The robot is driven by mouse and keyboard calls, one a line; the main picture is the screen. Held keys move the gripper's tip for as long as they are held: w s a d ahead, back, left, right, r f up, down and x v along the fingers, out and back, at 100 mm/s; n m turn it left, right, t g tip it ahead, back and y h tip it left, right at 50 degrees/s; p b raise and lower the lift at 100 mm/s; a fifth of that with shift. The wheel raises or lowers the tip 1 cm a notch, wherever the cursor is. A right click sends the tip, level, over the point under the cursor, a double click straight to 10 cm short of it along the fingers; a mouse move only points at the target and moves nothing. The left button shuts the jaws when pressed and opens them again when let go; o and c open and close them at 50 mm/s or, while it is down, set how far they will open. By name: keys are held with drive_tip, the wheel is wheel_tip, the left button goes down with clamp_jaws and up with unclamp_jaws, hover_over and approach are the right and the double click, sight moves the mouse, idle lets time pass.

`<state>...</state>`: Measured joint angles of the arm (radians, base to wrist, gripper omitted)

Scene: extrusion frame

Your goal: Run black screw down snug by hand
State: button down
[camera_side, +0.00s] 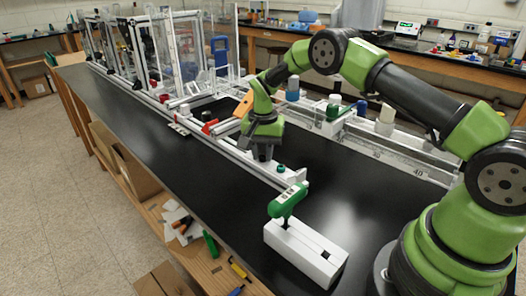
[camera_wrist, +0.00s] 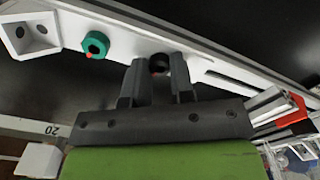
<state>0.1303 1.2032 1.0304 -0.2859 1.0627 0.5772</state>
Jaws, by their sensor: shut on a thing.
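My gripper (camera_side: 262,155) points down at the white extrusion rail on the black bench. In the wrist view, my gripper (camera_wrist: 157,80) has its two dark fingers closed around the black screw (camera_wrist: 159,63). The round, dark head of the screw shows between the fingertips, at the white rail part (camera_wrist: 215,72). How far the screw sits in is not clear. In the side view the screw is hidden behind my gripper.
A green knob (camera_wrist: 96,44) and a white corner bracket (camera_wrist: 28,36) are left of my fingers. A red bracket (camera_wrist: 296,110) is at right. A green-handled tool (camera_side: 287,200) stands in a white block (camera_side: 305,252) near the bench's front.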

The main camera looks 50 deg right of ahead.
sight(263, 159)
drive_tip(key=shift+r+m, duration=0.1)
drive_tip(key=shift+m, duration=0.5)
drive_tip(key=c, duration=1)
unclamp_jaws()
drive_tip(key=shift+o, duration=0.2)
wheel_tip(263, 159, up, 10)
